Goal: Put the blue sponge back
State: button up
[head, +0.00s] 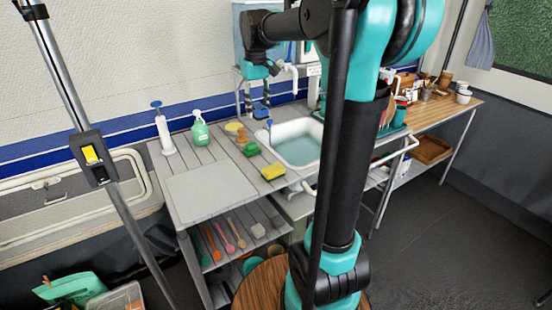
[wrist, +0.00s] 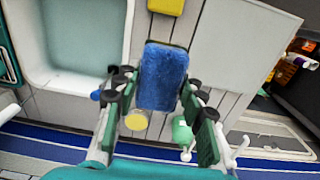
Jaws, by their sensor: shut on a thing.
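The blue sponge (wrist: 163,76) is between the fingers of my gripper (wrist: 157,84) in the wrist view, its broad face toward the camera. My gripper is shut on it. In the head view, my gripper (head: 256,100) hangs over the back of the counter (head: 180,158), behind and left of the sink, with the blue sponge (head: 260,111) at its fingertips. The sponge appears to be above the counter; the exact gap cannot be told.
The sink (head: 300,150) is right of the sponge. A yellow sponge (head: 272,171), a green sponge (head: 251,150) and a round yellow item (head: 234,128) lie on the counter. The grey board (head: 210,190) is clear.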

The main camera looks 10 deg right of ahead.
aim_at(262, 164)
jog(key=shift+d+f, duration=0.25)
jog(key=shift+f, duration=0.05)
notch_tip(262, 164, down, 19)
jog(key=shift+f, duration=0.1)
dwell(0.4)
jog(key=o, duration=1.1)
jog(key=shift+f, duration=0.1)
notch_tip(262, 164, up, 12)
jog(key=shift+r, duration=0.2)
